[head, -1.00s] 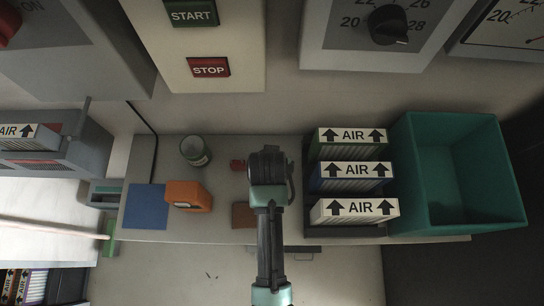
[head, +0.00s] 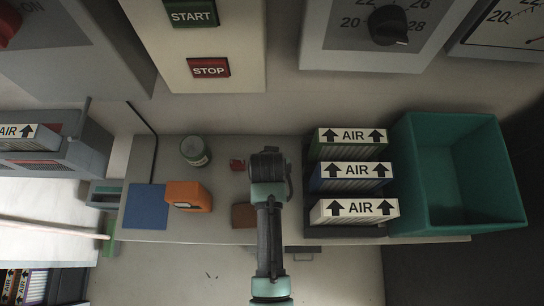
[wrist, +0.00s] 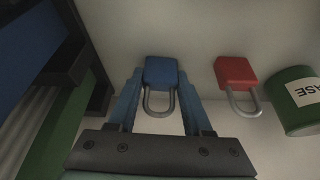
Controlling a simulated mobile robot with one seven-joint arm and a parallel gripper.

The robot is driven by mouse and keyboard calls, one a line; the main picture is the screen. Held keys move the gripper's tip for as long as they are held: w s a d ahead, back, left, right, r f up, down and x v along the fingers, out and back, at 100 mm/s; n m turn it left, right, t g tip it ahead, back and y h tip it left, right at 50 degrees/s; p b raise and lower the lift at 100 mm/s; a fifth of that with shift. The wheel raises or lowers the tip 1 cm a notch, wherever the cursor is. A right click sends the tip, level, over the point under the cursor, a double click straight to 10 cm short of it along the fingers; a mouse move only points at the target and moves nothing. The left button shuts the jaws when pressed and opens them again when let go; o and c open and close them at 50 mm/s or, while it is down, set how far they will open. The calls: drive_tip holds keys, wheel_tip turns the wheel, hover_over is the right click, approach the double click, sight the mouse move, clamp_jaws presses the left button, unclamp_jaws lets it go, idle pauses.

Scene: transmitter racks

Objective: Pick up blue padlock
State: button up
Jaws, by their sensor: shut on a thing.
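The blue padlock (wrist: 161,72) is in the middle of the wrist view, its grey shackle toward my gripper's base. My gripper (wrist: 160,82) has its two blue fingers on either side of the padlock body, shut on it. In the head view my arm's end (head: 268,165) is over the shelf and hides the blue padlock. The red padlock (wrist: 236,72) lies to the right of it in the wrist view, apart from the fingers. It also shows in the head view (head: 237,165), just left of my arm.
A green can (head: 195,151), an orange block-like object (head: 188,196), a blue mat (head: 146,206) and a brown item (head: 244,216) lie left of my arm. Filters marked AIR (head: 353,172) stand in a rack to the right, beside a teal bin (head: 412,180).

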drive_tip(key=shift+r, duration=0.15)
clamp_jaws()
drive_tip(key=shift+r, duration=0.35)
wheel_tip(320, 180, up, 9)
drive_tip(key=shift+r, duration=0.1)
idle(0.3)
